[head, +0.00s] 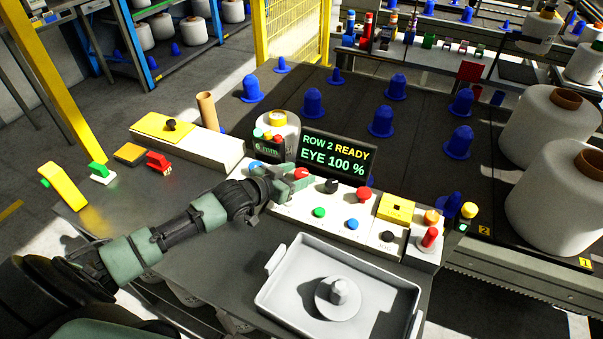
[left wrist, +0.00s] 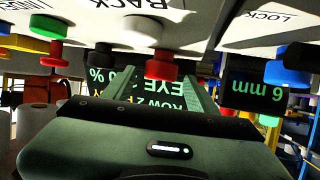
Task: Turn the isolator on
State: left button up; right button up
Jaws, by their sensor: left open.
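My left gripper (head: 284,184) is open over the back left of the white control panel (head: 328,206). In the left wrist view its two fingers (left wrist: 168,98) stand apart, with a red button (left wrist: 158,64) appearing between them. Contact cannot be told. No readable label marks the isolator. Candidate controls are a black knob on a yellow plate (head: 171,124) at the left, a yellow box (head: 397,208) at the panel's right, and a red-topped control (head: 430,238) at the right end. My right gripper is not in view.
The panel carries several other coloured buttons and a black knob (head: 331,186). A screen (head: 333,157) reads "ROW 2 READY, EYE 100 %". A grey tray (head: 279,293) with a grey part stands in front. A cardboard tube (head: 207,111) stands behind. The grey tabletop (head: 115,213) is partly clear at left.

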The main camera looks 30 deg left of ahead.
pick_arm(q)
jog(key=shift+x, duration=1.15)
grip_shut()
jog(key=shift+d+r+m+h+b, duration=0.1)
jog(key=shift+m+h+b, duration=0.3)
jog(key=shift+h, duration=0.1)
jog(key=shift+m, duration=0.3)
jog(key=shift+h, duration=0.3)
